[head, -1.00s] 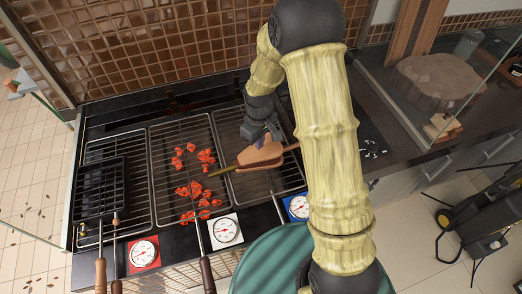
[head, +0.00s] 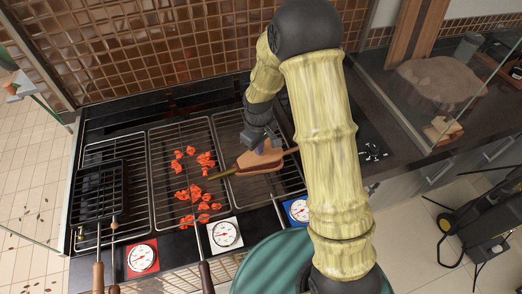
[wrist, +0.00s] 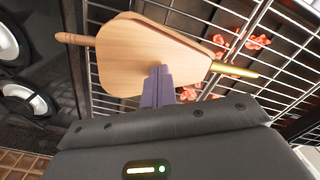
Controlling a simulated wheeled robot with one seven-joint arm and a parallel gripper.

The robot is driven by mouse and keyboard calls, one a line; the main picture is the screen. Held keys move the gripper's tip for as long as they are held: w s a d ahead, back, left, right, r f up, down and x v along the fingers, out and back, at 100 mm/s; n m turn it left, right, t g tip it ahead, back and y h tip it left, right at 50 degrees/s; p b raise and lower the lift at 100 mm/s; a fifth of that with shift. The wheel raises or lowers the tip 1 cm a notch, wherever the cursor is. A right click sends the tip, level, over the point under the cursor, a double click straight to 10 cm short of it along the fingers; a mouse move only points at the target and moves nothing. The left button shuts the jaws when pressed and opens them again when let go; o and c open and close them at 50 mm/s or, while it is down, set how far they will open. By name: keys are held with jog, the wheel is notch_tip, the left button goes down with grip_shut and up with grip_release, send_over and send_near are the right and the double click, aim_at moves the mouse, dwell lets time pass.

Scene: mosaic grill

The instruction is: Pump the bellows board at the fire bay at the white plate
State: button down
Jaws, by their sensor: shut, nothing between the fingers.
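The wooden bellows (head: 256,163) lies over the right bars of the grill, its brass nozzle pointing left toward red coals (head: 196,177) in the middle bay. My gripper (head: 262,148) is above the bellows with its fingers shut and empty. In the wrist view the purple fingertips (wrist: 158,78) lie against or just over the upper board (wrist: 140,50); exact contact is hard to tell. The white plate (head: 225,234) with a round dial sits at the front of the middle bay. Its reading is too small to make out.
A red plate (head: 142,257) and a blue plate (head: 298,210) with dials flank the white one. Tool handles (head: 99,277) stick out at the front. A teal round top (head: 262,270) stands in front, and a glass screen (head: 395,105) at right.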

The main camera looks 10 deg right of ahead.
jog(key=shift+r+p, duration=1)
jog(key=shift+r, duration=0.6)
jog(key=shift+f, duration=0.1)
jog(key=shift+f+b, duration=1.8)
jog(key=shift+f, duration=0.55)
jog(key=shift+r, duration=0.1)
jog(key=shift+r+p, duration=1.9)
jog(key=shift+r, duration=0.45)
jog(key=shift+r, duration=0.1)
